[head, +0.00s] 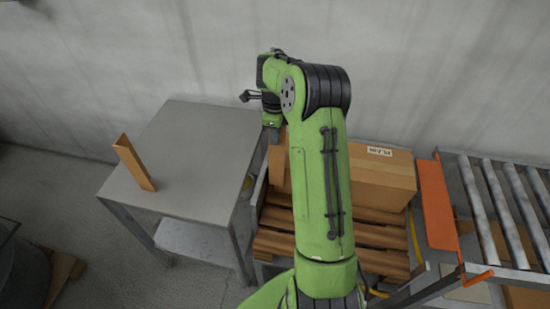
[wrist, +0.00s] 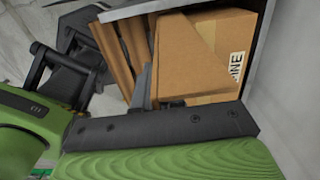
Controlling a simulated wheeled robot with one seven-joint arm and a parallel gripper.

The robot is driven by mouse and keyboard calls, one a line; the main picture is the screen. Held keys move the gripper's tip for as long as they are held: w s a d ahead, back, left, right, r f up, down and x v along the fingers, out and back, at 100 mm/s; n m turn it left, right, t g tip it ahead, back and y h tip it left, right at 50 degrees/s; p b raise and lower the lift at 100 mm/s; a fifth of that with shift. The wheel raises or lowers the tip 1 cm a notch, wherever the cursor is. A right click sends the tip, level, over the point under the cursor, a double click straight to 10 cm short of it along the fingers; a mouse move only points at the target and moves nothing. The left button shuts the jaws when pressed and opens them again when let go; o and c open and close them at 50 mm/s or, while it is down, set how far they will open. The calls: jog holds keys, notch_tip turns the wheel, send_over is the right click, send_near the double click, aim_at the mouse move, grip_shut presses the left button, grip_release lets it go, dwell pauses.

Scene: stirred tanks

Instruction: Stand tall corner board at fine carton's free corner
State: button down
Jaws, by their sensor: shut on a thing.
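Another brown corner board (head: 134,165) stands on the grey table.
The grey table (head: 190,140) stands left of the pallet (head: 275,243), with a narrow gap between. An orange plate (head: 435,205) and a roller conveyor (head: 505,200) are close on the right. A wall runs behind. Much of the table top is bare.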

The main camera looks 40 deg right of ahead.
aim_at(275, 151)
notch_tip(275, 151, down, 7)
jog(key=shift+r+b, duration=0.1)
jog(key=shift+b, duration=0.5)
jog(key=c, duration=1.7)
grip_release()
jog(key=o, duration=0.5)
